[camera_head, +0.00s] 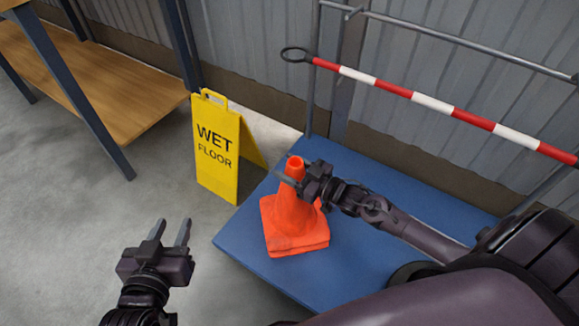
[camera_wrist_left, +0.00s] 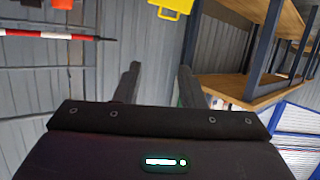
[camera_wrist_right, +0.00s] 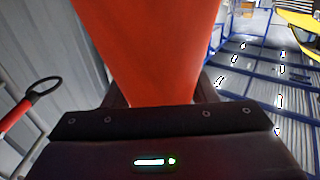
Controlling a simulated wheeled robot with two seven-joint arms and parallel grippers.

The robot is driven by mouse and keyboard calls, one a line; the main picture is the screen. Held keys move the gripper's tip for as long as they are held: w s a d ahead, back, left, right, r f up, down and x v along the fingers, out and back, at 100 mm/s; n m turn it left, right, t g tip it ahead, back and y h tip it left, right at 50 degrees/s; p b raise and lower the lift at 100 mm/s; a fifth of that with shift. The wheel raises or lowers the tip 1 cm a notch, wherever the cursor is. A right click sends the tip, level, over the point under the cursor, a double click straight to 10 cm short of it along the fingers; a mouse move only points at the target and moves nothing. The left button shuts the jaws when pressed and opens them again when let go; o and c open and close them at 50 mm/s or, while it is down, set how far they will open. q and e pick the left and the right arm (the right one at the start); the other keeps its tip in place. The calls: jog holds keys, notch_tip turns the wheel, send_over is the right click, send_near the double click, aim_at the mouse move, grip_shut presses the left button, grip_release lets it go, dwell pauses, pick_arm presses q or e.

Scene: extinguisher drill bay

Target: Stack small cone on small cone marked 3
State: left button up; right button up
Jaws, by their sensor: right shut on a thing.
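An orange small cone (camera_head: 289,212) stands upright on the blue platform. Its square base lies over a second base, the lower cone (camera_head: 298,249), so the two look nested with bases almost flush. No mark 3 shows. My right gripper (camera_head: 293,172) is shut on the upper cone near its tip, and the cone's orange side fills the right wrist view (camera_wrist_right: 148,50) between the fingers. My left gripper (camera_head: 172,228) is open and empty over the floor, left of the platform. The lower cone's body is hidden.
The blue platform (camera_head: 380,190) has free room behind the cones. A yellow wet floor sign (camera_head: 217,150) stands at its left edge. A red and white bar (camera_head: 430,103) runs along the back right. A wooden shelf (camera_head: 95,85) is at the upper left.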

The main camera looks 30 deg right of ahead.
jog(key=shift+f, duration=0.2)
jog(key=shift+f+b, duration=0.3)
jog(key=shift+b, duration=0.15)
jog(key=shift+f, duration=0.3)
jog(key=shift+f+b, duration=0.3)
jog(key=shift+b, duration=0.1)
jog(key=o, duration=1.4)
pick_arm(q)
notch_tip(320, 180, up, 13)
jog(key=w+t+h, duration=0.1)
jog(key=t+h, duration=0.1)
jog(key=t, duration=0.4)
jog(key=shift+w+a+f, duration=0.2)
jog(key=shift+w, duration=0.15)
pick_arm(e)
jog(key=shift+o, duration=0.5)
jog(key=shift+f, duration=0.1)
